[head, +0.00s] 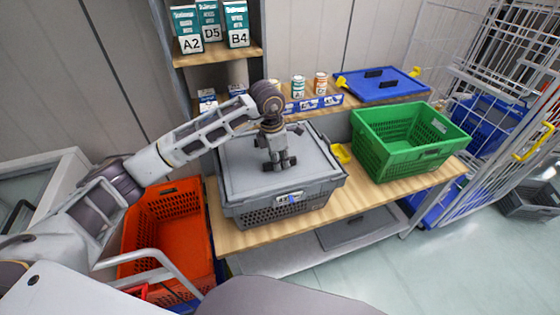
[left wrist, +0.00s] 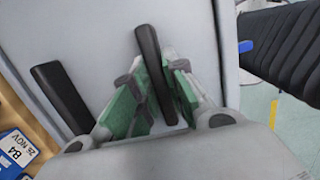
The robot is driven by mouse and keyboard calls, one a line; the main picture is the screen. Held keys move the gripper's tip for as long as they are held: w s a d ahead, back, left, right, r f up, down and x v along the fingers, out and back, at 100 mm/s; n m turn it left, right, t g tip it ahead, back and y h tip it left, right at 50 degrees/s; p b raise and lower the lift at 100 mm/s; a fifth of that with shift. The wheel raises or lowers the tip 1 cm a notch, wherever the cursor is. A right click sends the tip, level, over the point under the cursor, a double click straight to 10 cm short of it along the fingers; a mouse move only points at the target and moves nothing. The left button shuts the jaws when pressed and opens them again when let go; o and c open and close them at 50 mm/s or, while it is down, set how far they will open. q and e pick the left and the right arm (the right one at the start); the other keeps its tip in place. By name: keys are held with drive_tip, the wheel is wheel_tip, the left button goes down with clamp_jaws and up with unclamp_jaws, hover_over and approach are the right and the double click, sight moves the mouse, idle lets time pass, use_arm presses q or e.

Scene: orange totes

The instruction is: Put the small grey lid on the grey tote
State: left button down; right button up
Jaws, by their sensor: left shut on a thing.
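The grey tote (head: 285,208) stands on the wooden table top, with a label on its front. The small grey lid (head: 245,165) lies over the tote's top and covers most of the opening. Whether it is fully seated at every edge I cannot tell. My left gripper (head: 279,163) is above the middle of the lid. In the left wrist view, the left gripper's green-padded fingers (left wrist: 157,95) are closed around one dark handle (left wrist: 152,70) of the lid. A second dark handle (left wrist: 62,97) is free beside it. My right gripper is not in view.
A green crate (head: 410,140) stands right of the tote, with a small yellow piece (head: 341,153) between them. Behind are a blue lid (head: 380,84) and small cans (head: 299,86) on a raised shelf. An orange crate (head: 172,235) is lower left. A wire cage (head: 500,110) stands right.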

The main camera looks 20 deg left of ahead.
use_arm(q)
drive_tip(key=shift+f, duration=0.25)
idle(0.3)
drive_tip(key=c, duration=1.4)
unclamp_jaws()
drive_tip(key=shift+s, duration=0.1)
drive_tip(key=shift+o, duration=0.2)
drive_tip(key=shift+a+r, duration=0.1)
drive_tip(key=shift+r, duration=0.65)
wheel_tip(320, 180, up, 10)
drive_tip(key=a, duration=0.1)
drive_tip(key=shift+s+r, duration=0.2)
drive_tip(key=shift+s, duration=0.2)
drive_tip(key=shift+a, duration=0.1)
